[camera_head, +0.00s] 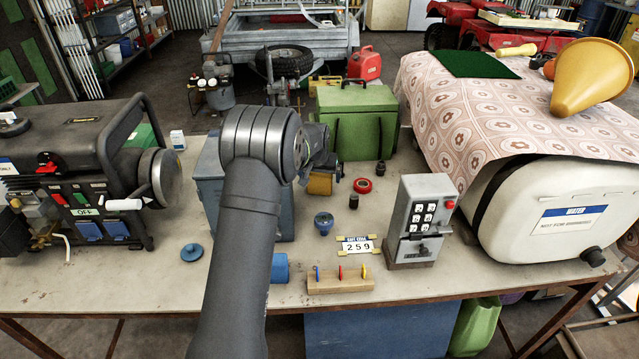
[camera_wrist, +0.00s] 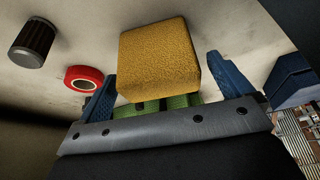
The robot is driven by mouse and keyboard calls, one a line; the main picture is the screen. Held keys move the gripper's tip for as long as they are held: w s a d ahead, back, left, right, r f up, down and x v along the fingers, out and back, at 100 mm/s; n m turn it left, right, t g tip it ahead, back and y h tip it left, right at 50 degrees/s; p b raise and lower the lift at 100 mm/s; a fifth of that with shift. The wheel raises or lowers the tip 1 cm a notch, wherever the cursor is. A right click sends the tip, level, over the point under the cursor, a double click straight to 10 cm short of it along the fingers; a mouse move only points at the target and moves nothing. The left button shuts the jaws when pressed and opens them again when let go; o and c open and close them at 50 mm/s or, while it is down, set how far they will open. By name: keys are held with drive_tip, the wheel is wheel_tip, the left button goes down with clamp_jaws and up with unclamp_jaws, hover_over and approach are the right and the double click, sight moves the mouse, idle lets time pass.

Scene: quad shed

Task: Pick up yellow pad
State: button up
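The yellow pad (camera_head: 320,184) is a small block on the workbench, just below the end of my arm. In the wrist view the pad (camera_wrist: 157,58) fills the upper middle, with its rough face showing. My gripper (camera_wrist: 160,70) is open, with one blue finger on each side of the pad. The left finger is close to the pad's edge. A small gap shows on the right. I cannot tell whether either finger touches it. In the head view my gripper (camera_head: 320,152) is partly hidden by my wrist.
A red tape roll (camera_head: 362,185) and a dark cylinder (camera_head: 353,201) are right of the pad. A green box (camera_head: 355,125) stands behind, and a blue-grey box (camera_head: 208,185) at left. The grey keypad unit (camera_head: 419,220) stands front right. A generator (camera_head: 75,165) fills the left.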

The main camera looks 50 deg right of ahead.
drive_tip(key=c, duration=0.9)
